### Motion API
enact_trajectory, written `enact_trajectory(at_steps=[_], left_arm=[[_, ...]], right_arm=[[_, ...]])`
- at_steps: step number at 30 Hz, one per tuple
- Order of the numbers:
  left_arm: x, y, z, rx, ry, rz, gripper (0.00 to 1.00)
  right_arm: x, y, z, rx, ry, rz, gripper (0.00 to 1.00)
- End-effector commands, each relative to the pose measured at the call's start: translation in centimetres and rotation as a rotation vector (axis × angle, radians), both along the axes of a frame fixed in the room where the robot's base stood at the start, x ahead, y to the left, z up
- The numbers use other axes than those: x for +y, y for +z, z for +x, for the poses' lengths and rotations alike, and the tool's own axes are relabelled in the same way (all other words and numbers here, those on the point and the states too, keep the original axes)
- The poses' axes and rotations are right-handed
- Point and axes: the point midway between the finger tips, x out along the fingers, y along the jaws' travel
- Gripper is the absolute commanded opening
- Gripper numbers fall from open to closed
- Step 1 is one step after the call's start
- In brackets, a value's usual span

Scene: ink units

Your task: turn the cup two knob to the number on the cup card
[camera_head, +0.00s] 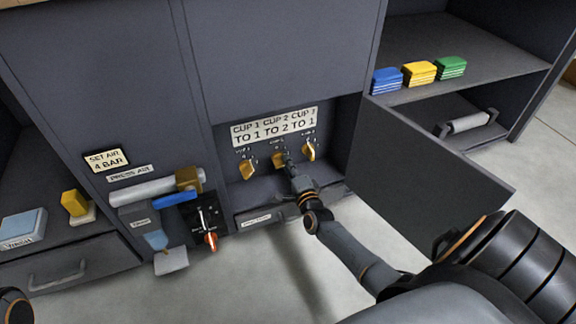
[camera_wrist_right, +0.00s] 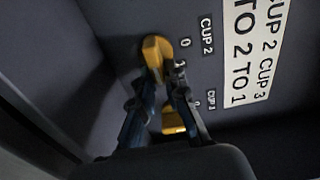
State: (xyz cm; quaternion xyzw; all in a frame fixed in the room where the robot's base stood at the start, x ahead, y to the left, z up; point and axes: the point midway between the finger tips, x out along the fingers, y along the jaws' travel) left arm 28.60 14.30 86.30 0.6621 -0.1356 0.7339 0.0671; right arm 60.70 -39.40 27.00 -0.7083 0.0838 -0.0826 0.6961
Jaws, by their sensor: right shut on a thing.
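The cup card (camera_head: 274,125) is a white sign reading CUP 1 TO 1, CUP 2 TO 2, CUP 3 TO 1. Below it are three yellow knobs. The cup two knob (camera_head: 278,160) is the middle one, also seen in the right wrist view (camera_wrist_right: 155,52) beside its CUP 2 label. My right gripper (camera_head: 289,161) is shut on the cup two knob, its fingertips (camera_wrist_right: 161,80) on either side of it. The fingers partly hide the knob, and I cannot tell which number it points to. My left gripper is not in view.
The cup one knob (camera_head: 247,170) and cup three knob (camera_head: 309,151) stand close on either side. An open door panel (camera_head: 425,170) stands right of my right forearm. Blue, yellow and green stacks (camera_head: 419,72) sit on a shelf.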

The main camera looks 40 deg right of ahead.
Motion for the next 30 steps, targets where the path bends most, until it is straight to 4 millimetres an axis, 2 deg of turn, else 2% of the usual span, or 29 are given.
enact_trajectory(at_steps=[17,18,21,30], left_arm=[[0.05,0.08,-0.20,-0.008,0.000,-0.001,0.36],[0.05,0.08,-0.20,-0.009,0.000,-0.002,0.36],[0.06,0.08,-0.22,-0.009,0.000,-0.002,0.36],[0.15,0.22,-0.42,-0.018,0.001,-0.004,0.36]], right_arm=[[-0.06,-0.16,-0.06,-0.006,-0.001,0.034,0.00],[-0.06,-0.16,-0.06,-0.006,-0.001,0.034,0.17],[-0.05,-0.15,-0.05,-0.006,-0.001,0.034,0.36],[0.00,-0.11,-0.10,-0.007,0.000,0.032,0.36]])
